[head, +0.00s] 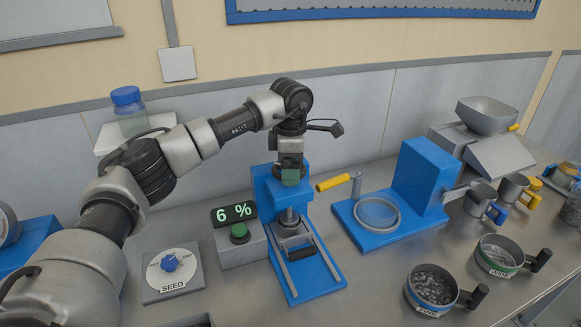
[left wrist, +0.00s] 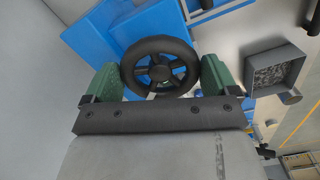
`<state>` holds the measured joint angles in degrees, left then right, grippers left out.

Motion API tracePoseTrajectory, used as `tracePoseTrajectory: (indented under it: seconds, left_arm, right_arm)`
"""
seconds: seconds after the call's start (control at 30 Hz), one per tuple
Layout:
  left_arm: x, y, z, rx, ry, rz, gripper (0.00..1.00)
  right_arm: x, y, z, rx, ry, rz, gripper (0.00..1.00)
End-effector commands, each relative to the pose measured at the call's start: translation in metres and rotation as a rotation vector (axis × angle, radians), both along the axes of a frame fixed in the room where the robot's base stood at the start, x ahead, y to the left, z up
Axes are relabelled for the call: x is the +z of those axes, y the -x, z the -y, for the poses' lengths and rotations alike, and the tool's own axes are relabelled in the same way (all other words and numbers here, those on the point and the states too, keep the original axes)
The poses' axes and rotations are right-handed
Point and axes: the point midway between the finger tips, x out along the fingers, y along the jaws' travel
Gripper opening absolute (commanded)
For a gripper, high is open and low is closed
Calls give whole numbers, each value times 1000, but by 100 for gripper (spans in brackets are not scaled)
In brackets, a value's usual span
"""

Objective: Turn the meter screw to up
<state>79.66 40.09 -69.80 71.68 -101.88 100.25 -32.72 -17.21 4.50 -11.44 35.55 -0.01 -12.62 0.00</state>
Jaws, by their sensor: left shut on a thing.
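A black spoked handwheel, which looks like the top of the meter screw, shows between the green finger pads of my left gripper (head: 290,176) in the left wrist view. The handwheel (left wrist: 160,73) sits on the blue stand (head: 264,187). My left gripper is shut on the wheel's rim from above, one pad on each side. In the head view the fingers and wrist mostly hide the wheel. Below it a grey metal screw or plunger (head: 289,216) stands upright over the base. I cannot tell how far the screw is turned. My right gripper is not in view.
A display (head: 233,213) reading 6 % with a green button stands left of the stand. A SEED dial (head: 170,264) is further left. Labelled cups (head: 431,286) stand at front right.

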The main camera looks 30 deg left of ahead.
Motion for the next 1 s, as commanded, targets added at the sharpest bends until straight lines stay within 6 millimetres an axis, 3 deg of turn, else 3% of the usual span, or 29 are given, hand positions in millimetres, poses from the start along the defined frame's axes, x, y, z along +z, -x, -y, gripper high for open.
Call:
tracePoseTrajectory:
  seconds: [1.0]
  left_arm:
    - [5,1,-1,-962,-2,12,65]
  right_arm:
    - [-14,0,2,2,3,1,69]
